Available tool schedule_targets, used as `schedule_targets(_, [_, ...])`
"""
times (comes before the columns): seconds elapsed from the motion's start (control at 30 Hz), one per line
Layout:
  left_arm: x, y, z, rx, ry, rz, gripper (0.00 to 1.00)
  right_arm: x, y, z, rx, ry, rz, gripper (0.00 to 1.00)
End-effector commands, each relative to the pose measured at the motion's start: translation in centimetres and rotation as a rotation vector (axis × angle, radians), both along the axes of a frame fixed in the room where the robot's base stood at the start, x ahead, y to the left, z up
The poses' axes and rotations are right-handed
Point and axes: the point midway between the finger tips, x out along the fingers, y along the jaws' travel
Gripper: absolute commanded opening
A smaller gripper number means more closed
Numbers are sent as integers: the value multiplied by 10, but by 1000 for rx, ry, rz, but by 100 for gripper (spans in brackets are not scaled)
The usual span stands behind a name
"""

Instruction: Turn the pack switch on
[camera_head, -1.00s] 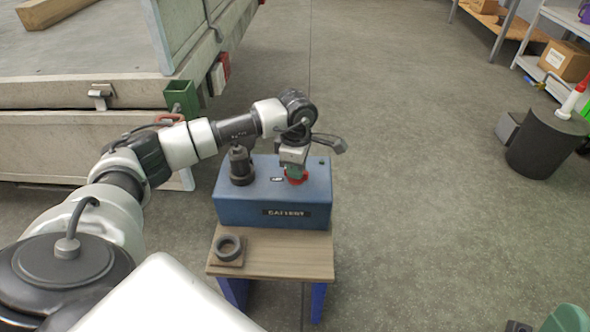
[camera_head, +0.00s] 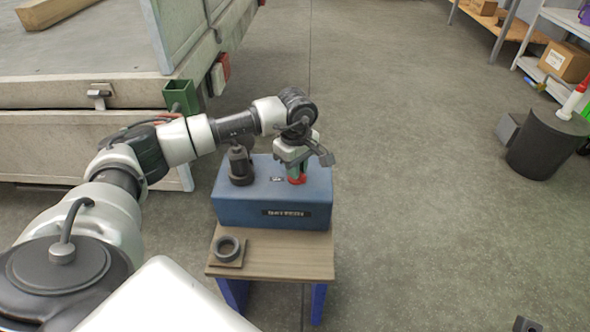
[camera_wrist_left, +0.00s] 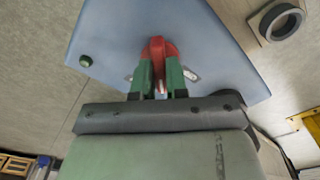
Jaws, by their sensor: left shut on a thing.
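The blue battery pack (camera_head: 245,212) stands on a small wooden-topped table, with a label on its front face. The red pack switch (camera_head: 298,180) is on its top, toward the right, partly hidden by my gripper. In the left wrist view the red switch (camera_wrist_left: 158,46) sits between green fingers. My left gripper (camera_head: 295,172) points down from above and is shut on the red switch; it also shows in the left wrist view (camera_wrist_left: 160,75).
A dark cylindrical fitting (camera_head: 240,166) stands on the pack's left side, near my arm. A dark ring on a small block (camera_head: 228,248) lies on the table's front left. A trailer bed (camera_head: 75,90) is at left. A black bin (camera_head: 546,145) stands at right. Floor between is clear.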

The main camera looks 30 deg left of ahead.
Motion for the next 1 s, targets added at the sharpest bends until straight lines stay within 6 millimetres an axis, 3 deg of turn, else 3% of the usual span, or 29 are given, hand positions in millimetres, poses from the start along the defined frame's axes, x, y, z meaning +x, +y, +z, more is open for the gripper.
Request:
schedule_targets(0.2, [0, 0, 0, 0, -2, -142, 1, -6, -1, -1, 14, -43, 3, 43])
schedule_targets(0.5, [0, 0, 0, 0, -2, -165, 1, -6, -1, -1, 14, -43, 3, 43])
schedule_targets(0.8, [1, 0, 0, 0, -2, -535, 1, -6, -1, -8, 13, -42, 3, 43])
schedule_targets(1.0, [0, 0, 1, 0, -1, -604, 1, -6, -1, -8, 13, -42, 3, 43])
